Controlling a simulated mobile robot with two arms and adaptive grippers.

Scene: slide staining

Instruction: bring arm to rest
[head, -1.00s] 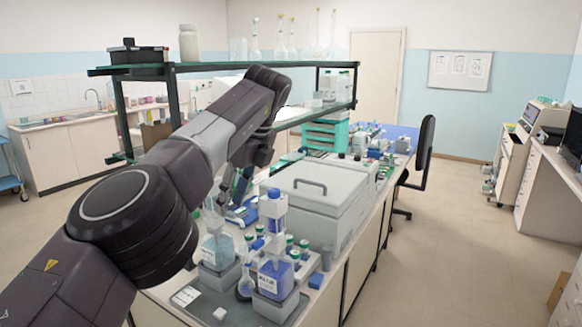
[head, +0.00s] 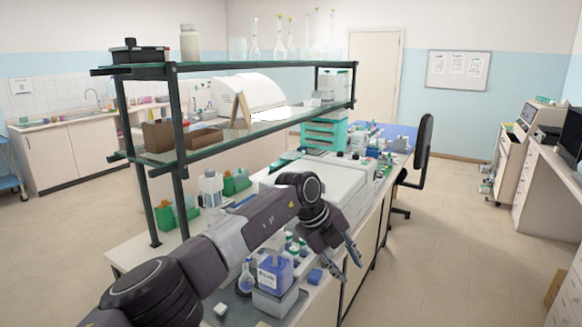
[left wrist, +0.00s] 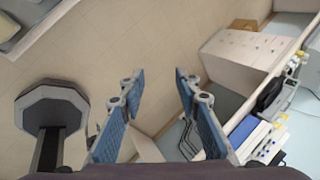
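My left arm comes in from the lower left of the head view and reaches over the bench. Its gripper (head: 346,258) hangs at the bench's right edge, beside the grey lidded box (head: 325,190). In the left wrist view the two blue-padded fingers (left wrist: 158,110) stand apart with nothing between them, and floor shows beyond. My right gripper is not in view.
A black chair (head: 423,150) stands at the bench's far right. The floor (head: 450,250) to the right is clear.

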